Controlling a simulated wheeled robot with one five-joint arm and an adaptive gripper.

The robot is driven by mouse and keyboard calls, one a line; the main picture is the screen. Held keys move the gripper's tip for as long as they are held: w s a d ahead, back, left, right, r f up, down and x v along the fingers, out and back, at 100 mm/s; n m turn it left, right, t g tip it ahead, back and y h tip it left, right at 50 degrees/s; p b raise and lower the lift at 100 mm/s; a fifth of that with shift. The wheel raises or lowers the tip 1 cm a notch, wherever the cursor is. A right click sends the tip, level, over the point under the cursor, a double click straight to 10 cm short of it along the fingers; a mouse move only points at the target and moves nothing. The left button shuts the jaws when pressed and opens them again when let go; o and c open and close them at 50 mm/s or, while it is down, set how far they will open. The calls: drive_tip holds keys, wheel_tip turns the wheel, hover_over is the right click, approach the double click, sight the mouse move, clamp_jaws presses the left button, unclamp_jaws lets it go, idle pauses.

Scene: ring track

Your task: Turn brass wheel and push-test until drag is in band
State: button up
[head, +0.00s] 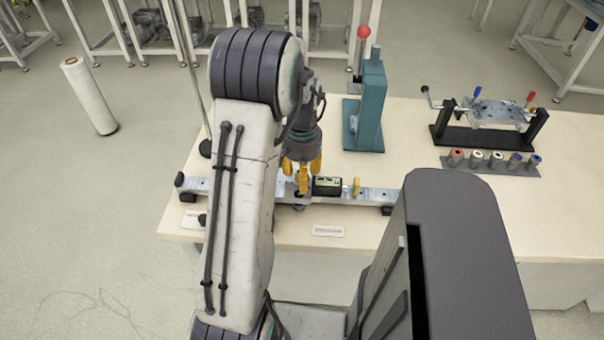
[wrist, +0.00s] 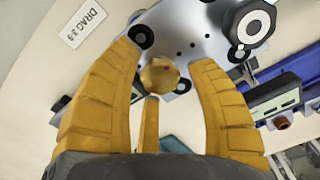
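The brass wheel (wrist: 158,75) is a small round knob on a grey metal plate in the wrist view. My gripper (wrist: 166,58) has its yellow fingers spread to either side of the wheel, with visible gaps on both sides. In the head view my gripper (head: 302,180) points down over the grey track (head: 380,195) near the bench's front edge, and I cannot make out the wheel beneath it.
A teal press with a red-knobbed lever (head: 370,110) stands behind the track. A black-framed fixture (head: 490,115) and a rack of several coloured sockets (head: 492,161) stand at the right. A small yellow upright piece (head: 356,187) is right of the box. The bench between is clear.

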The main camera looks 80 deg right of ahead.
drive_tip(key=shift+o, duration=0.7)
wheel_tip(320, 180, up, 12)
idle(1.0)
